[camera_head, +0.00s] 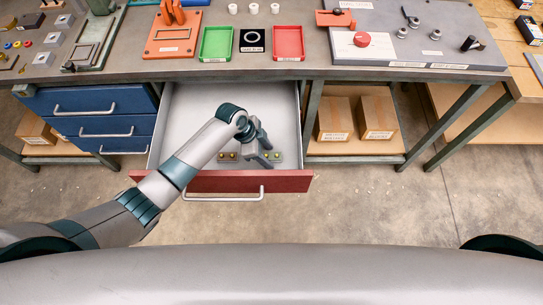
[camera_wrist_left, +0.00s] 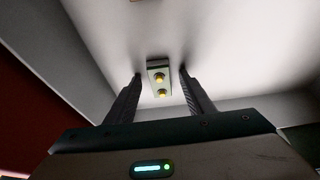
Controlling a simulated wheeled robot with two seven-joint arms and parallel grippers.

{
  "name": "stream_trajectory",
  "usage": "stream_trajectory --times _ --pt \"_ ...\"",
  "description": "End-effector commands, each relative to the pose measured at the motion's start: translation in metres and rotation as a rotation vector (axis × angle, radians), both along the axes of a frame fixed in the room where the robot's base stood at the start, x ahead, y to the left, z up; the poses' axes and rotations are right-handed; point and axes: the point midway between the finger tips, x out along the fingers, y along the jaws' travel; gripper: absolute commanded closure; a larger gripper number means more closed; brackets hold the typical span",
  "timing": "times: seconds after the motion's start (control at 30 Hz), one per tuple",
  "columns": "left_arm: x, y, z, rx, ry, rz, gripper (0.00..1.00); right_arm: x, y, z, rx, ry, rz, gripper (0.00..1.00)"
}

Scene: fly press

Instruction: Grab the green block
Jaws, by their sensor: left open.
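The green block (camera_head: 271,157) lies on the floor of the open drawer, with gold studs on its top. A similar studded end (camera_head: 228,157) shows left of my gripper; whether it is the same block I cannot tell, as the gripper covers the middle. My left gripper (camera_head: 262,157) is in the drawer, pointing down over the block. In the left wrist view the block (camera_wrist_left: 159,78) appears pale grey-green with two studs. It sits between the two spread fingers of my gripper (camera_wrist_left: 160,75), with a gap on each side. My right gripper is out of view.
The white drawer has a red front (camera_head: 290,181) and walls close around my gripper. Above it, the workbench (camera_head: 190,72) carries a green tray (camera_head: 216,43), a red tray (camera_head: 289,43) and fixtures. Blue drawers (camera_head: 85,103) stand left; cardboard boxes (camera_head: 335,120) sit on the shelf right.

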Motion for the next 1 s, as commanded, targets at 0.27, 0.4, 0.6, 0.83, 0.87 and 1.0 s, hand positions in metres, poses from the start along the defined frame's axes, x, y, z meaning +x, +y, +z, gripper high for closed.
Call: stream_trajectory --times 0.27,0.4,0.6,0.83,0.87,1.0 --pt "0.0 0.0 0.0 0.0 0.0 0.0 0.98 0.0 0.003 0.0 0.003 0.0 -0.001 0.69" --pt "0.0 0.0 0.001 0.0 0.0 0.0 0.98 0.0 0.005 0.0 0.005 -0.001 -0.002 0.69" --pt "0.001 0.0 0.002 -0.001 -0.001 0.0 0.98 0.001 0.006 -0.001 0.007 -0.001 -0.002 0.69" --pt "0.001 -0.001 0.019 -0.002 -0.003 -0.001 0.98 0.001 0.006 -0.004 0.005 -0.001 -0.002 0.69" --pt "0.001 0.0 0.022 -0.002 -0.003 -0.001 0.98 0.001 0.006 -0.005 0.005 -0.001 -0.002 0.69" --pt "0.001 0.0 0.043 -0.001 -0.005 -0.001 0.98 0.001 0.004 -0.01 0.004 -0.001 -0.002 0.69"
